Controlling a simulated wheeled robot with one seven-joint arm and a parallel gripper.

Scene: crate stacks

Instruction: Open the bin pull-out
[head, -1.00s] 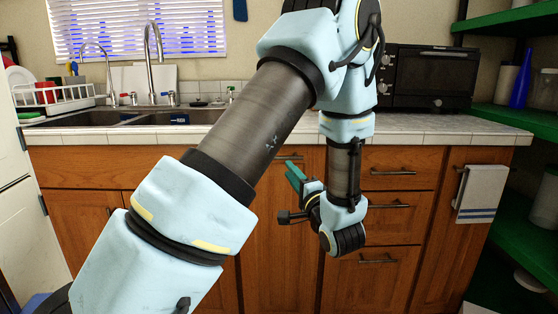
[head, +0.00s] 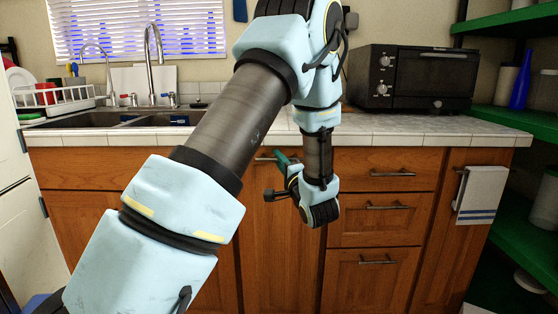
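A tall wooden cabinet front (head: 282,258) below the counter has a horizontal handle (head: 264,159) at its top edge. It looks like the bin pull-out, though no label shows, and it is closed flush with its neighbours. My gripper (head: 272,177) is in front of its upper part, with a teal finger above and a dark finger below, spread apart and empty. The upper finger overlaps the right end of the handle in the picture; I cannot tell whether they touch. My arm hides the left part of this front.
Several closed drawers with bar handles (head: 388,207) are to the right. A towel (head: 481,194) hangs on the far-right cabinet, beside green shelves (head: 510,235). The tiled counter (head: 420,127) carries a dark toaster oven (head: 425,80) and edges the sink (head: 95,119).

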